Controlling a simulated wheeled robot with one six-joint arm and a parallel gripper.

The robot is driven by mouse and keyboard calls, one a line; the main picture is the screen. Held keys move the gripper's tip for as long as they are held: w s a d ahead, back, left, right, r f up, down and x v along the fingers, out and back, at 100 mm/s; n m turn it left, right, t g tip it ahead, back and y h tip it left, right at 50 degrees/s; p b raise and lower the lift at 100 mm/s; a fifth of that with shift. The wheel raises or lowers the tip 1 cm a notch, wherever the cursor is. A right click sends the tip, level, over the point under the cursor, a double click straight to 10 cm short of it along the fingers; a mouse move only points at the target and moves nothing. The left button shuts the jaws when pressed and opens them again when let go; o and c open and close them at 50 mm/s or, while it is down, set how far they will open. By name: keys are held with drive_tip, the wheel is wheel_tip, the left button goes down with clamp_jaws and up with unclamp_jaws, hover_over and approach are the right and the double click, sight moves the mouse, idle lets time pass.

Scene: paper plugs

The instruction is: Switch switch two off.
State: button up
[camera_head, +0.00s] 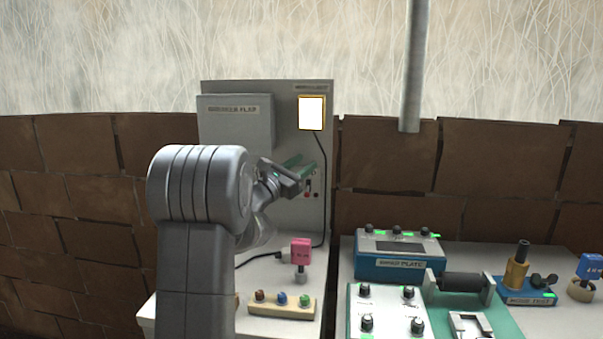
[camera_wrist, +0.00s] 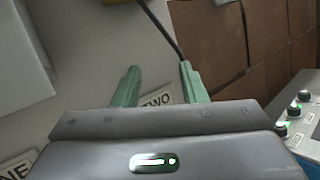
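My gripper (camera_head: 303,165) is raised in front of the upright grey panel (camera_head: 290,92). In the wrist view its two green fingers (camera_wrist: 160,72) are apart with nothing seen between them. A label reading TWO (camera_wrist: 156,100) shows on the panel between and behind the fingers, partly covered by the gripper body. Switch two's lever cannot be made out in the wrist view. In the head view a small red part (camera_head: 308,194) shows on the panel just below the fingers; I cannot tell which switch it belongs to. A lamp (camera_head: 311,113) higher on the panel glows white.
A grey box (camera_head: 235,120) stands out from the panel on the left. A dark cable (camera_head: 324,165) runs down the panel's right side. A pink block (camera_head: 301,251) and a wooden strip (camera_head: 270,305) with coloured pegs stand below.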

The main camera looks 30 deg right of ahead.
sight(305, 195)
drive_tip(key=shift+f, duration=0.1)
wheel_tip(305, 195, down, 10)
drive_tip(key=shift+r, duration=0.25)
drive_tip(key=shift+p, duration=0.35)
drive_tip(key=shift+f, duration=0.1)
drive_tip(key=shift+f+b, duration=0.2)
drive_tip(key=shift+b, duration=0.25)
